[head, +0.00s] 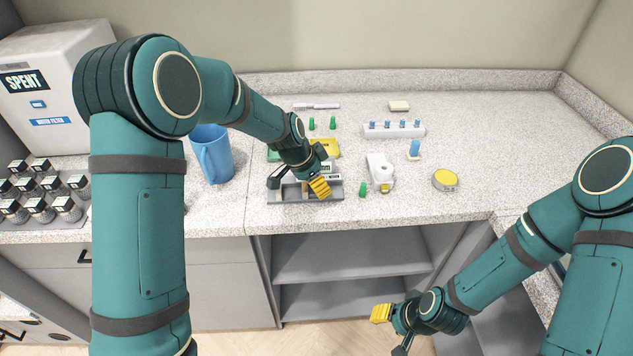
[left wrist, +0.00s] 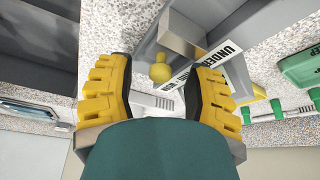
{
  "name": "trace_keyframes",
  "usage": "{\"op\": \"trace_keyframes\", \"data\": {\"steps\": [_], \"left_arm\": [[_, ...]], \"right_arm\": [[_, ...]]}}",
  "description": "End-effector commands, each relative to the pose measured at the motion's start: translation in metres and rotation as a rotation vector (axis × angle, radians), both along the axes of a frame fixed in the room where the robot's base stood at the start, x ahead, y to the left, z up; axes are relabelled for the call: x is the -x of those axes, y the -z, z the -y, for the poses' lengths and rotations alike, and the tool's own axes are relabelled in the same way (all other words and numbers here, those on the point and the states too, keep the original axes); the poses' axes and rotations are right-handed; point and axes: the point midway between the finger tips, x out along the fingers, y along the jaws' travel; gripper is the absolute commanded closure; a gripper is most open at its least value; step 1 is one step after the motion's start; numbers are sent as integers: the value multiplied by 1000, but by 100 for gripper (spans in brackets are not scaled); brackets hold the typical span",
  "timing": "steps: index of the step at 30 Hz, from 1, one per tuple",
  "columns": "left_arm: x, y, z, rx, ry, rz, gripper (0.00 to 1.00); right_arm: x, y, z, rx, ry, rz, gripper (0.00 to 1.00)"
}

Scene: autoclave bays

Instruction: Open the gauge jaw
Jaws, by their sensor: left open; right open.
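The gauge (head: 334,191) is a low grey fixture near the counter's front edge, partly hidden by my left gripper. In the left wrist view it shows a grey block (left wrist: 183,42), a round yellow knob (left wrist: 160,73) and a white strip (left wrist: 222,57) lettered "UNDER". My left gripper (head: 298,184) is open over the gauge. In the left wrist view the knob lies between the yellow fingertips (left wrist: 163,82), with gaps on both sides; I cannot tell the height gap. My right gripper (head: 390,330) is open and empty, low in front of the shelves.
A blue jug (head: 212,155) stands left of the gauge. A white device (head: 380,172), a green vial (head: 363,190) and a yellow-topped round item (head: 445,180) stand right. Behind is a white rack (head: 394,131) of blue-capped vials. The counter's right part is clear.

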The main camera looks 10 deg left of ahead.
Motion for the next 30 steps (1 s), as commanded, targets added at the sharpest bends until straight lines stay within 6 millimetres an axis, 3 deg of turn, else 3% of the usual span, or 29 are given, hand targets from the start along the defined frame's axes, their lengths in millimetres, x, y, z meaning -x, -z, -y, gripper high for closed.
{"op": "trace_keyframes", "data": {"steps": [5, 18, 24, 30], "left_arm": [[3, -19, -6, 0, 0, 5, 48], [24, -95, -30, 0, 0, 3, 48], [28, -108, -35, 0, 0, 0, 48], [29, -110, -36, 0, 0, -1, 48]], "right_arm": [[0, 0, 0, 0, 0, 0, 53], [0, 0, 0, 0, 0, 0, 53], [0, 0, 0, 0, 0, 0, 53], [0, 0, 0, 0, 0, 0, 53]]}}
